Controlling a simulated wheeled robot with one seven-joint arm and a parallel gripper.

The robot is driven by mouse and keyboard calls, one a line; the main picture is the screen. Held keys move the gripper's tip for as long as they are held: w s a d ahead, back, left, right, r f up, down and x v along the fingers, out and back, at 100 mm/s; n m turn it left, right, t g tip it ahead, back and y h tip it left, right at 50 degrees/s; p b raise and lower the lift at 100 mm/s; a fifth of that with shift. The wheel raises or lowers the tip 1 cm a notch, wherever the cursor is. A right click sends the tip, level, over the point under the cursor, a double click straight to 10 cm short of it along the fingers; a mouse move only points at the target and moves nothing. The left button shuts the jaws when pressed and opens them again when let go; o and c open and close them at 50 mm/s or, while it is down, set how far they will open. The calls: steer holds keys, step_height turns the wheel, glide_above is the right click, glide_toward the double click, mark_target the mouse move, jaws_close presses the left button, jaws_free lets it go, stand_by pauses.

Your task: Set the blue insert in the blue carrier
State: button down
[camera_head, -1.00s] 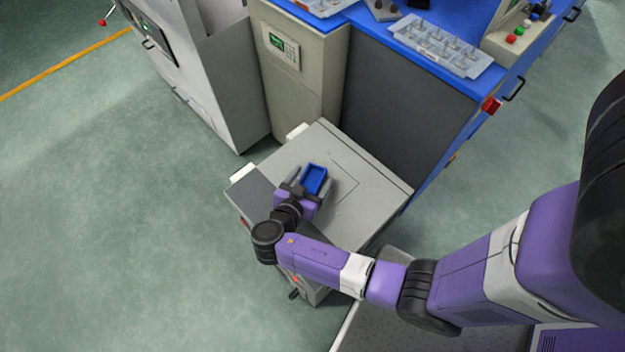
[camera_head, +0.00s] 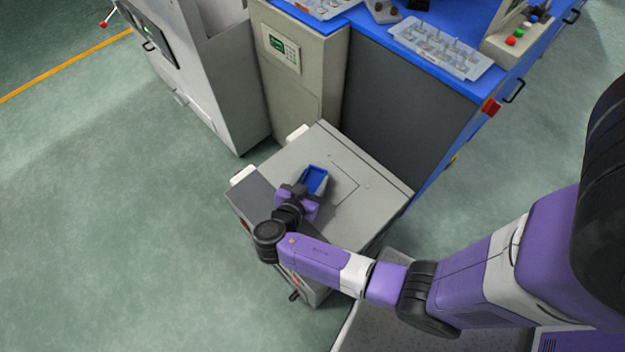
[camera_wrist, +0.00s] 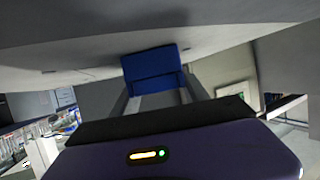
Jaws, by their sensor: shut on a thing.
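A small blue open-topped box (camera_head: 315,179), which looks like the blue insert, is at the top of the light grey cabinet (camera_head: 362,185). My gripper (camera_head: 309,188) is shut on it from the near side. In the wrist view the blue insert (camera_wrist: 152,68) sits between the ends of my grey fingers (camera_wrist: 155,100). I cannot tell in these frames whether it touches the cabinet top. I see no separate blue carrier that I can tell apart from this piece.
A blue-topped bench (camera_head: 375,34) stands behind the cabinet, with a pale tray (camera_head: 440,48) of several small parts. A beige unit with a keypad (camera_head: 284,46) and a grey machine (camera_head: 205,70) stand behind to the left. The floor at left is clear.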

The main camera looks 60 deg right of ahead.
mark_target(312, 181)
step_height(312, 181, up, 20)
steer(key=p, duration=0.3)
steer(key=w+a+f+n+t+y+p, duration=0.25)
steer(key=w+a+n+t+y, duration=0.3)
steer(key=w+n+t, duration=0.45)
steer(key=s+a+n+t+y+p, duration=0.1)
steer(key=a+n+y+p, duration=0.3)
steer(key=a, duration=0.9)
steer(key=n+t+y, duration=0.1)
steer(key=n+y, duration=0.1)
steer(key=y, duration=0.2)
steer(key=shift+s+a+f+n, duration=0.2)
steer(key=shift+s+a+n, duration=0.05)
steer(key=shift+s+n, duration=0.15)
steer(key=shift+w, duration=0.1)
